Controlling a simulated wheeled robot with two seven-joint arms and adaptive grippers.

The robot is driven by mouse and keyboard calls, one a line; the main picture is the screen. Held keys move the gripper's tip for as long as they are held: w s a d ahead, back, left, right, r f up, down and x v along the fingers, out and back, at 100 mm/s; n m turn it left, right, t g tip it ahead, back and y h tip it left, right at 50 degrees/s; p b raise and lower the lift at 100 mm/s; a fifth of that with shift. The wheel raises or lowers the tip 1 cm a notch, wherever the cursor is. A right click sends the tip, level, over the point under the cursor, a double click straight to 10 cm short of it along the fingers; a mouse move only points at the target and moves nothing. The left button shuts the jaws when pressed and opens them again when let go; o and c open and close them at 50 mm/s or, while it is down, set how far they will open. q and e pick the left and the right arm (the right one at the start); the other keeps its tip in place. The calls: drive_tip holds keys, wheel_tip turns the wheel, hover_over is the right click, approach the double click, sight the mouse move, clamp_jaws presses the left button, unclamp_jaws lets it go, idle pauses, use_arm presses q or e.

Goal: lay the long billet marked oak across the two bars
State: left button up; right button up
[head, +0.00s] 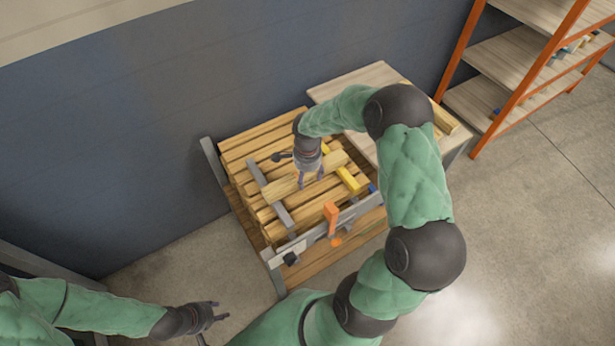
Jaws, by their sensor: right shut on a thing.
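My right gripper (309,181) reaches down from above and is shut on a light wooden billet (283,188). The billet runs from lower left to upper right over a stack of boards. I cannot tell whether the billet touches the bars. The gripper hides its middle, and no oak mark is readable. My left gripper (217,312) is empty and looks open, low at the left, away from the stack.
The boards (240,150) lie in a grey-framed stand (211,160) with an orange clamp-like part (331,217) at its front. A pale table (356,80) adjoins behind, with more billets (444,118) at its right. An orange-framed shelf (500,60) stands at upper right.

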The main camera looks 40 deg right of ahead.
drive_tip(key=shift+r, duration=0.15)
drive_tip(key=o, duration=1.6)
drive_tip(key=shift+c, duration=0.2)
drive_tip(key=shift+r, duration=0.4)
wheel_tip(320, 180, up, 11)
drive_tip(key=p, duration=0.4)
drive_tip(key=shift+p, duration=0.3)
drive_tip(key=shift+r, duration=0.1)
